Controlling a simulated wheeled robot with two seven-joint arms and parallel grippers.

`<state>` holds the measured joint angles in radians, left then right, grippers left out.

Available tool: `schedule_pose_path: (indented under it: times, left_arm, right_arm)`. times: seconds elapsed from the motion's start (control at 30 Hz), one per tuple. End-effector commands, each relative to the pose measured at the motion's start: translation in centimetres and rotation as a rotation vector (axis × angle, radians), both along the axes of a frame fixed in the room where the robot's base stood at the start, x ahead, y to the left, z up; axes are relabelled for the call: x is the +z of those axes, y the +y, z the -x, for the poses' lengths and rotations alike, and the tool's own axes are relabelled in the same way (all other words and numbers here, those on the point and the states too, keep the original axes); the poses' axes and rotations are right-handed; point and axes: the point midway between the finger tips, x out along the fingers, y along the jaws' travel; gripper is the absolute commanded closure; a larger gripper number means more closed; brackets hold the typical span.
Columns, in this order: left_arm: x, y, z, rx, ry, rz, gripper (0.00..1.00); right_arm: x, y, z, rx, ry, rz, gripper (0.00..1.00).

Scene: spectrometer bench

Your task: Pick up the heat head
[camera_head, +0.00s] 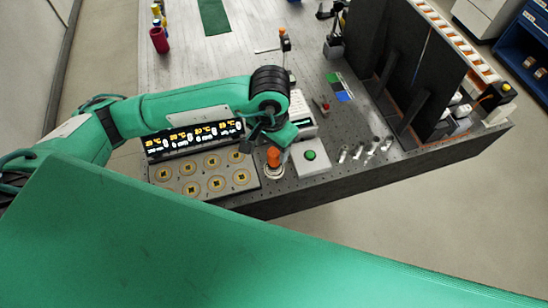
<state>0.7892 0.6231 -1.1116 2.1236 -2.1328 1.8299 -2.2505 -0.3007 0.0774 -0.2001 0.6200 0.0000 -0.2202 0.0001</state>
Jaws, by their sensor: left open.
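An upright piece with an orange top (273,157) and a pale round base stands between the heater block and a green-button box; it may be the heat head, but I cannot tell for sure. My left gripper (266,140) is just above and beside this orange top, pointing down. Its jaws are open, though small and partly hidden by the wrist. I cannot tell whether they touch the piece. My right gripper is out of view.
The heater block (205,175) has several round gold-centred spots and a lit temperature display (195,138) behind it. The green-button box (311,157) is close on the right, then several small metal posts (365,150). A black panel (425,70) stands farther right.

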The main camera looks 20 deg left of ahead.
Motion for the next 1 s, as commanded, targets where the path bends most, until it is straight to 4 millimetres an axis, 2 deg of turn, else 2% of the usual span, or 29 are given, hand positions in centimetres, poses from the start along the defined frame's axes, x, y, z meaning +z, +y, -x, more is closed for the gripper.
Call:
schedule_pose_path:
  times: [0.37, 0.53, 0.7, 1.0]
  left_arm:
    - [-2.3, -0.3, 0.2, 0.000, 0.005, 0.001, 0.42]
    - [-4.2, -0.6, 0.3, 0.000, 0.004, 0.000, 0.42]
    - [-6.1, -0.6, 0.2, 0.000, 0.003, 0.001, 0.42]
    - [-6.6, -0.6, 0.2, 0.000, -0.001, 0.001, 0.42]
  right_arm:
    - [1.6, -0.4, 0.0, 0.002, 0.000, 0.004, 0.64]
    - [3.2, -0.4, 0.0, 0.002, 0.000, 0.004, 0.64]
    - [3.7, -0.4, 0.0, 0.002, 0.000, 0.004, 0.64]
    - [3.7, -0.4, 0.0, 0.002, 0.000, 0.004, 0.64]
